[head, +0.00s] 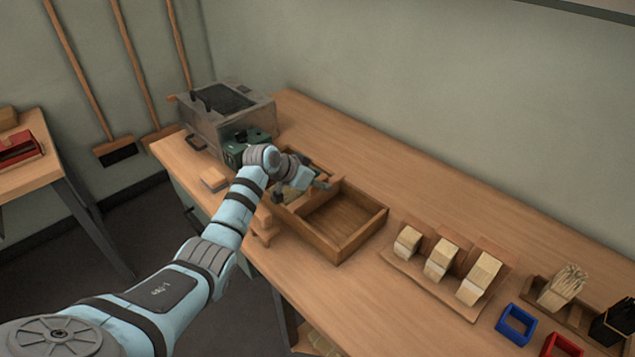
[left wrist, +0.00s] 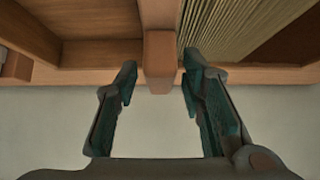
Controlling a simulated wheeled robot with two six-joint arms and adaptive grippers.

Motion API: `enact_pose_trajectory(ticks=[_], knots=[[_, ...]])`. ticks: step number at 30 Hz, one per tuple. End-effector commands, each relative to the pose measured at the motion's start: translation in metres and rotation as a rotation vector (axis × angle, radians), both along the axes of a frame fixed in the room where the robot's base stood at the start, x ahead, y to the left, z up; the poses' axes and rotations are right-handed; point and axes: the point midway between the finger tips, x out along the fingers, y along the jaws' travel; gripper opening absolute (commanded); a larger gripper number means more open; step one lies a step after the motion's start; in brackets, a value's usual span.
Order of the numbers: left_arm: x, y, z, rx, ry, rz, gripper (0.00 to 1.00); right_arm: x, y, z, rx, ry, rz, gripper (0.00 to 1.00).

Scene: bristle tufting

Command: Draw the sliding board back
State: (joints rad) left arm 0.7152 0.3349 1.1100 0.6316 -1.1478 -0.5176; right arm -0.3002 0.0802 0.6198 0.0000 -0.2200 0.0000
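A wooden box (head: 362,233) on the bench is crossed by a wooden sliding board (head: 318,197), with an empty compartment on its right in the head view. In the left wrist view the board's end block (left wrist: 159,62) sits at the box wall, with pale bristles (left wrist: 235,28) on its right and the empty compartment on its left. My left gripper (head: 321,183) is over the box. Its fingers (left wrist: 160,75) are open, one on each side of the end block, with a visible gap to both. My left arm hides part of the box. My right gripper is not in view.
A grey machine (head: 228,112) with a green part (head: 246,146) stands left of the box. A rack of pale blocks (head: 440,260), a blue tray (head: 516,324), a red tray (head: 562,346) and a bristle bundle (head: 563,287) lie right. The bench behind the box is clear.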

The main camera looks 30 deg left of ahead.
Motion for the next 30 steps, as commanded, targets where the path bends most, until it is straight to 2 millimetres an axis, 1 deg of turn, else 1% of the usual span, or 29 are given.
enact_pose_trajectory(ticks=[1,6,14,17,20,24,27,30], knots=[[0.000,0.000,0.000,0.000,0.000,0.000,0.26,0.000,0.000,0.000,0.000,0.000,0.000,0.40],[0.000,0.000,0.000,0.000,0.000,0.000,0.00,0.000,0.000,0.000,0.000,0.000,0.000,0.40],[-0.001,0.000,0.000,0.000,0.001,0.001,0.00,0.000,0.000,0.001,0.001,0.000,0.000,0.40],[-0.003,-0.009,0.003,-0.001,0.003,-0.002,0.00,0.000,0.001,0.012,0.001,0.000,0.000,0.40],[-0.010,-0.029,0.007,-0.004,0.006,-0.004,0.00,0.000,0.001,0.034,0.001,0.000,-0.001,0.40],[-0.024,-0.068,0.009,-0.006,0.008,-0.004,0.00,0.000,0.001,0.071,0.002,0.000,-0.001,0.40],[-0.034,-0.095,0.009,-0.007,0.008,-0.004,0.00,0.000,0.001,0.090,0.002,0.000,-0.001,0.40],[-0.042,-0.117,0.006,-0.006,0.008,-0.001,0.00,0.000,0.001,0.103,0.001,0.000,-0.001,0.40]])
